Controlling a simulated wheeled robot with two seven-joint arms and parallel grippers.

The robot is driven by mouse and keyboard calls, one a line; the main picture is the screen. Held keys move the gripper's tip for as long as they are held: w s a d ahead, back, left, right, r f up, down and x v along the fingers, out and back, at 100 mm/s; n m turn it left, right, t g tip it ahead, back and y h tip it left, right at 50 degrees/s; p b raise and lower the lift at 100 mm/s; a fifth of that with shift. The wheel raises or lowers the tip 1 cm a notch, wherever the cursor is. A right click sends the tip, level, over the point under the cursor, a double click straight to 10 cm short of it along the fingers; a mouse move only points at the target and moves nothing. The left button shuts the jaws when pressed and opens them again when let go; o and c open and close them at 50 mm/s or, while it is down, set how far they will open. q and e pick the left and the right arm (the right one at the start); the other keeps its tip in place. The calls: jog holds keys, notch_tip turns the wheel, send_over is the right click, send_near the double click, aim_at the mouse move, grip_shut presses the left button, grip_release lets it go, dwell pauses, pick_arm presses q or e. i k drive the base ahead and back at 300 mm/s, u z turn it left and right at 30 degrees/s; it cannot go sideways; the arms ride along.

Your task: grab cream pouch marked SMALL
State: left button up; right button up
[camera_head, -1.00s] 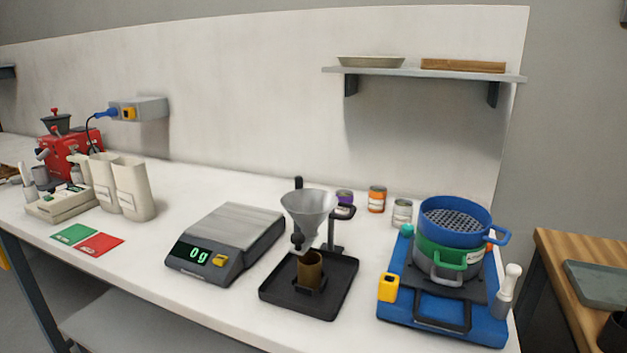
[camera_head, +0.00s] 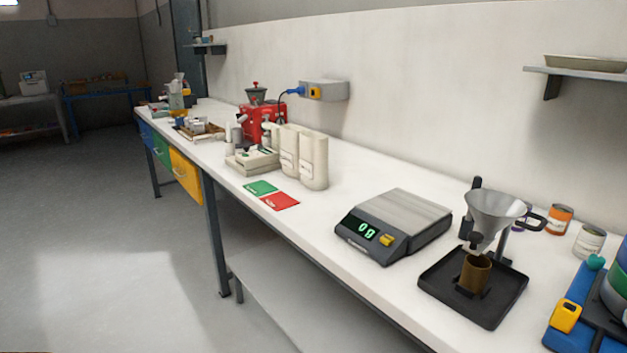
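The left pouch (camera_head: 291,152) and the right pouch (camera_head: 314,162) each carry a small label, too small to read, so I cannot tell which is marked SMALL. The left one is partly covered by the right one. Neither of my grippers is in view.
A cream tray box (camera_head: 251,160) and a red machine (camera_head: 262,118) stand left of the pouches. Green (camera_head: 260,187) and red (camera_head: 280,201) cards lie in front. A scale (camera_head: 394,226) reading 0g and a funnel stand (camera_head: 495,215) are to the right.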

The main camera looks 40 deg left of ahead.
aim_at(315, 145)
jog(key=k, duration=0.3)
jog(key=u, duration=1.4)
jog(key=i, duration=0.75)
jog(key=z, duration=0.15)
jog(key=k, duration=1.25)
jog(key=u, duration=1.2)
jog(key=i, duration=1.3)
jog(key=u, duration=0.35)
jog(key=i, duration=1.4)
jog(key=z, duration=1)
